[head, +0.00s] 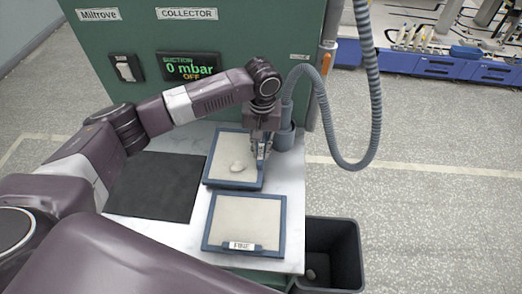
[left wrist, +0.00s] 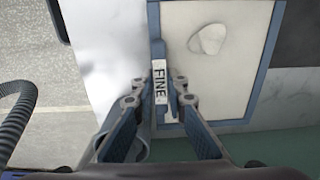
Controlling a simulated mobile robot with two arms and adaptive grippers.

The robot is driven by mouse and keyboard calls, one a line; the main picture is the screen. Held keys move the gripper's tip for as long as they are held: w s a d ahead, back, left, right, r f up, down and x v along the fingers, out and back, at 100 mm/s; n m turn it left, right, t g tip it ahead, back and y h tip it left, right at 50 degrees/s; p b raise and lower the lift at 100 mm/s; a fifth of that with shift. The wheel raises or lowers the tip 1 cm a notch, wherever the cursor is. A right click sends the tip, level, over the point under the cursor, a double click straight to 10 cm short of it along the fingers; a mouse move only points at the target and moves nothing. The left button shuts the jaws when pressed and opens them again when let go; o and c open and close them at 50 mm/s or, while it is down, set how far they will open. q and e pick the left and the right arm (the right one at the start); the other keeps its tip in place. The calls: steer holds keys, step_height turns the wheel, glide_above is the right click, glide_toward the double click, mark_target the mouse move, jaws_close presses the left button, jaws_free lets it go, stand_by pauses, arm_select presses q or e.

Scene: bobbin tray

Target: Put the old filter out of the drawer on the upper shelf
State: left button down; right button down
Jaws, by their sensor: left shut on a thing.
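A blue-framed filter (head: 222,171) with a pale pad and a greyish lump on it lies on the white top, close to the green cabinet. My left gripper (head: 262,148) is at its right edge. In the left wrist view the gripper (left wrist: 154,98) is shut on the filter's handle, with the label FINE (left wrist: 159,82) between the fingers. The lump (left wrist: 208,39) shows there on the pad. A second blue-framed filter (head: 247,220) with a clean pad and a label on its front edge lies nearer. I cannot make out a drawer or an upper shelf. My right gripper is out of view.
The green cabinet (head: 232,45) has a display reading 0 mbar OFF and a switch (head: 127,68). A dark mat (head: 158,185) lies left of the filters. A grey hose (head: 366,130) hangs at the right. A black bin (head: 335,247) with a small lump inside stands front right.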

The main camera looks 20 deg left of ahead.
arm_select(q)
steer(key=shift+f, duration=0.75)
steer(key=c, duration=1.9)
jaws_free()
steer(key=shift+f, duration=0.1)
steer(key=shift+c, duration=0.2)
